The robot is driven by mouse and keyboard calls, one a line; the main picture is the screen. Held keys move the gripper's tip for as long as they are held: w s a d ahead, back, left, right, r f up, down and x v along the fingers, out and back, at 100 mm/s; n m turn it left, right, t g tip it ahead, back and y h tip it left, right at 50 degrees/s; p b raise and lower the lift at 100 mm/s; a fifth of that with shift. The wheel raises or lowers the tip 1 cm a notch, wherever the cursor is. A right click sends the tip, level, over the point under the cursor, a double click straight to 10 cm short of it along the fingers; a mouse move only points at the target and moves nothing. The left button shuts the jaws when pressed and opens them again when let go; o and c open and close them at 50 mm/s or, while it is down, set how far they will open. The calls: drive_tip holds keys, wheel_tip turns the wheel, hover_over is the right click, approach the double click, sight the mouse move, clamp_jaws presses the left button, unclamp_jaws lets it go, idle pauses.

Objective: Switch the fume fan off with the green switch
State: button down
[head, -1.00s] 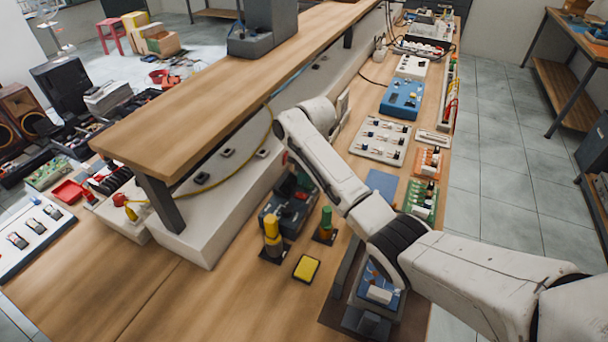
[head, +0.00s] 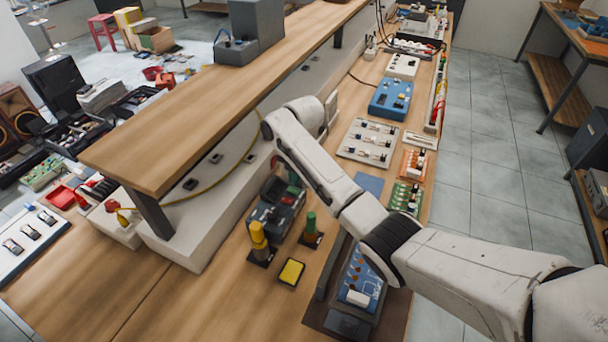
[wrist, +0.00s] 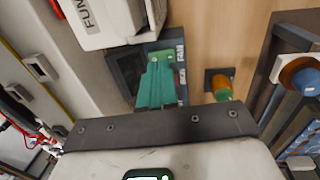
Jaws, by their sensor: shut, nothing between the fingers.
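A white unit with lettering beginning FUM (wrist: 100,18) is at the top edge.
An orange post with a green top (wrist: 220,88) stands right of the fingers. Beside the box in the head view are a yellow-topped post (head: 258,236) and a yellow pad (head: 291,272). A raised wooden shelf (head: 200,120) runs along the left; boards line the bench's right side.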

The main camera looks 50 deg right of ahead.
sight(298, 191)
wheel_tip(298, 191, up, 11)
drive_tip(key=b, duration=0.2)
drive_tip(key=shift+s, duration=0.4)
drive_tip(key=shift+d+f, duration=0.1)
drive_tip(key=shift+d, duration=0.1)
